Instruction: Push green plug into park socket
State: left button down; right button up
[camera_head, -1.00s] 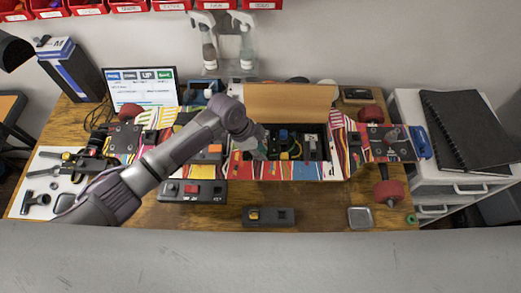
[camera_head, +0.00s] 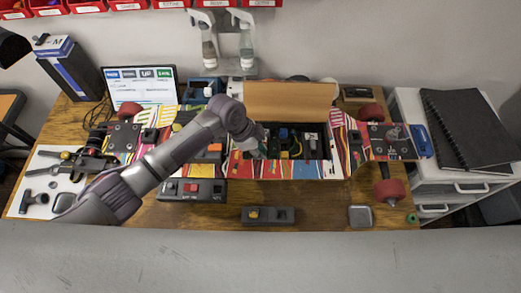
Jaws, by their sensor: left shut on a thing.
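A long skateboard-like board with a striped, colourful deck (camera_head: 310,170) lies across the table. Its open middle bay (camera_head: 322,129) holds dark parts, a blue block (camera_head: 283,134) and yellow wiring. My left arm reaches in from the left, and its gripper (camera_head: 260,149) points down at the left end of this bay. It is shut on a small greenish thing, which looks like the green plug but is mostly hidden by the fingers. I cannot tell which slot is the park socket, or whether the plug touches one. My right gripper is not in view.
A brown lid (camera_head: 290,100) stands up behind the bay. In front lie a dark box with a red button (camera_head: 191,188) and a dark block with a yellow part (camera_head: 253,214). A small grey tray (camera_head: 360,216) sits at the right. The front right of the table is mostly clear.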

pick_arm(q)
jog(key=c, duration=1)
grip_release()
jog(key=shift+c, duration=0.2)
jog(key=shift+o, duration=0.7)
jog(key=shift+f, duration=0.15)
jog(key=shift+s, duration=0.15)
jog(key=shift+c, duration=0.4)
jog(key=shift+f, duration=0.1)
jog(key=shift+c, duration=0.2)
